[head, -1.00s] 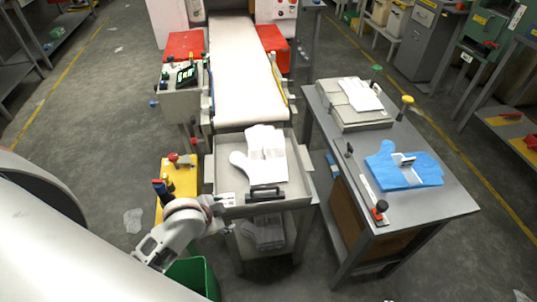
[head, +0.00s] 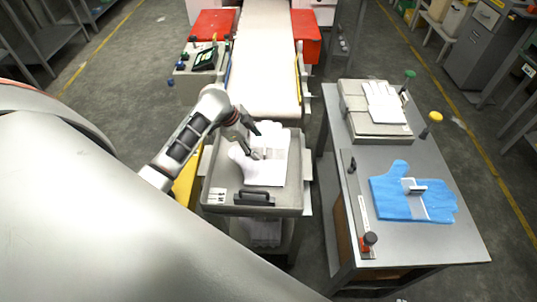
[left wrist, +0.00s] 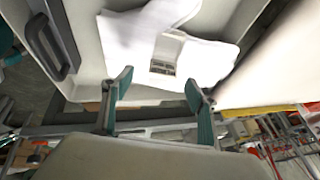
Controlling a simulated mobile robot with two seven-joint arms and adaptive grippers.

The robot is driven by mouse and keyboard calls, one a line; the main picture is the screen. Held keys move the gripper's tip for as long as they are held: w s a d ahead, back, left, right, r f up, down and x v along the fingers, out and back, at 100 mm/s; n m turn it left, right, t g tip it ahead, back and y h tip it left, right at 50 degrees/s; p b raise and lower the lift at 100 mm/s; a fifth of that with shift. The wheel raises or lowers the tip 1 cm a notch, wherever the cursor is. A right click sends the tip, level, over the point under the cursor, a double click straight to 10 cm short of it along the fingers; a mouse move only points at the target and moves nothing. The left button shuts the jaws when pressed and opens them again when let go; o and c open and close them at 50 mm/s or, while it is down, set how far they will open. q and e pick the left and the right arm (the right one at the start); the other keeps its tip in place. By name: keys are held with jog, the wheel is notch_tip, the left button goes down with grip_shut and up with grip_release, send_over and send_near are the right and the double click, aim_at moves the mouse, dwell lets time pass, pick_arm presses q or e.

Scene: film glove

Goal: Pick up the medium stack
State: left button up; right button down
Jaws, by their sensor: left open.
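A stack of white gloves (head: 266,168) lies in the grey tray (head: 225,196) at the end of the conveyor. My left gripper (head: 252,142) is open and empty above this stack, its fingers covering part of it. In the left wrist view, the open fingers (left wrist: 157,88) point at the white stack (left wrist: 135,35), which has a pale band with a small window (left wrist: 164,60). A blue glove stack (head: 395,198) with a white band lies on the right table. Another white stack (head: 383,101) lies on a grey box there. I cannot tell which is the medium stack by size. My right gripper is not in view.
The tray has a black handle (head: 254,198) at its near side. The conveyor belt (head: 266,60) runs away behind it, with red boxes beside it. The right table (head: 425,255) carries yellow and green knobs and a red-topped lever. A gap separates table and tray.

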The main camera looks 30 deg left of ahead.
aim_at(259, 148)
pick_arm(q)
jog(key=x, duration=0.6)
jog(key=shift+w, duration=0.45)
jog(key=shift+d, duration=0.1)
jog(key=c, duration=1.2)
